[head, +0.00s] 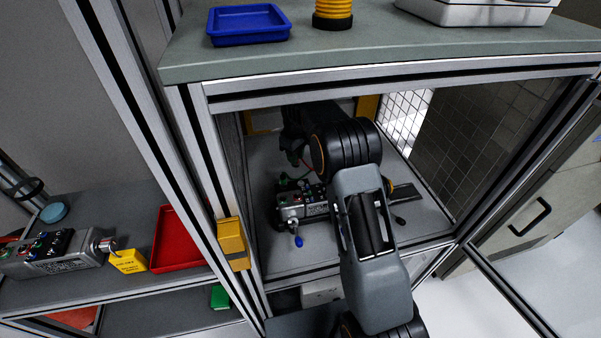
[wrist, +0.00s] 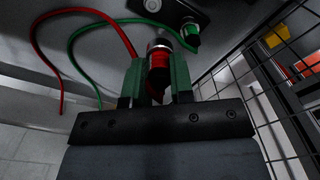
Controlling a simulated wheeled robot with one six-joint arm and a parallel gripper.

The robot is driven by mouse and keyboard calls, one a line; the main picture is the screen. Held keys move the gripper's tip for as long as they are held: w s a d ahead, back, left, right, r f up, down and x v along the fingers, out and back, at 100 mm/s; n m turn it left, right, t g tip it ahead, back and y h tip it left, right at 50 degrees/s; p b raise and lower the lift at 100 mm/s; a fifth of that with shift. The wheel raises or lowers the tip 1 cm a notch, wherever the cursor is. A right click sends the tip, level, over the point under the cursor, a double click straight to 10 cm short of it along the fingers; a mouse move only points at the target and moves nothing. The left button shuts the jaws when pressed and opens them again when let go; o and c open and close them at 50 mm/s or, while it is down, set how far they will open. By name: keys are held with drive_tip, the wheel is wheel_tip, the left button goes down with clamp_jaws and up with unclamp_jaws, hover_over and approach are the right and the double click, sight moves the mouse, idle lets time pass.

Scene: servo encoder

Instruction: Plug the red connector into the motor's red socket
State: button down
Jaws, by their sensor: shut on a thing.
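In the wrist view my gripper (wrist: 160,72) has its two green fingers shut on the red connector (wrist: 157,58), which has a silver collar. A red cable arcs from it to the left. A green connector (wrist: 191,32) is beside it at a dark plate (wrist: 165,10), with a green cable. In the head view my gripper (head: 294,155) is inside the enclosure, above a grey motor unit (head: 308,208) with coloured sockets on top. The arm hides part of this unit. I cannot make out the red socket, nor whether the connector touches anything.
The enclosure has metal posts and a mesh side (head: 405,105) close on the right. A second similar unit (head: 55,255), a yellow block (head: 129,261) and a red tray (head: 178,240) are on the left shelf.

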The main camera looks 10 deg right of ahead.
drive_tip(key=shift+n, duration=0.6)
drive_tip(key=s+r+b, duration=0.1)
drive_tip(key=s+b, duration=0.1)
drive_tip(key=s, duration=0.2)
drive_tip(key=s+a+r+b, duration=0.1)
drive_tip(key=s+r+b, duration=0.1)
drive_tip(key=s+b, duration=0.1)
drive_tip(key=s+a+r+b, duration=0.1)
drive_tip(key=s+r+b, duration=0.1)
drive_tip(key=s, duration=0.3)
drive_tip(key=shift+s+a+r+b, duration=0.15)
drive_tip(key=shift+s+a+b, duration=0.2)
drive_tip(key=shift+b, duration=0.3)
drive_tip(key=shift+s+d+f+b, duration=0.15)
drive_tip(key=shift+s+f+b, duration=0.2)
drive_tip(key=shift+f, duration=0.1)
drive_tip(key=shift+f+b, duration=1.7)
drive_tip(key=shift+b, duration=0.1)
drive_tip(key=shift+p, duration=0.9)
drive_tip(key=shift+f+b, duration=0.3)
drive_tip(key=shift+f, duration=0.15)
